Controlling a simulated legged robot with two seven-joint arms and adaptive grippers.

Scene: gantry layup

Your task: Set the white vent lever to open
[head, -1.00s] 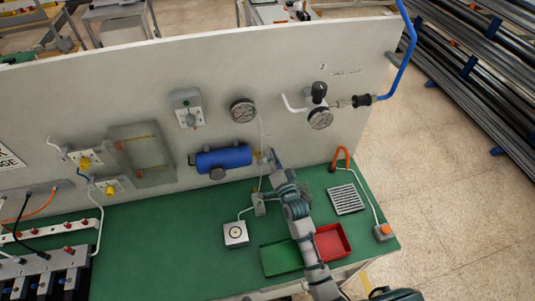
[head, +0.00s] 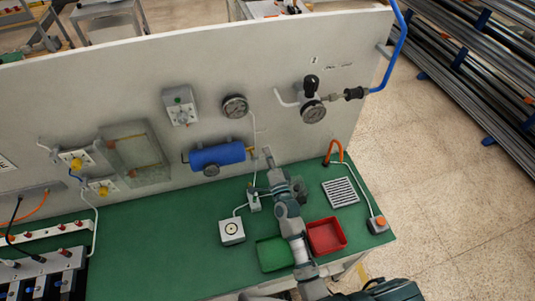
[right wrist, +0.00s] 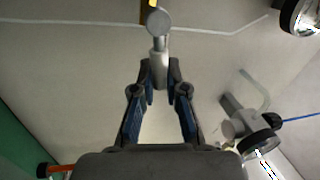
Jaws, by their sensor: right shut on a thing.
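The white vent lever (right wrist: 159,50) shows in the right wrist view as a pale grey-white shank with a round end. My right gripper (right wrist: 160,84) is shut on its near end. In the head view the lever (head: 266,154) is a small pale piece beside the right end of the blue cylinder (head: 218,156). My right gripper (head: 271,169) reaches it from below. Yellow (right wrist: 148,10) shows behind the lever's round end. I cannot tell the lever's set position from its angle. My left gripper is not in view.
A thin white tube runs down the panel from a gauge (head: 235,106). A regulator (head: 312,108) is mounted to the right. On the green bench stand a green tray (head: 272,256), a red tray (head: 327,235) and a white box (head: 232,231).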

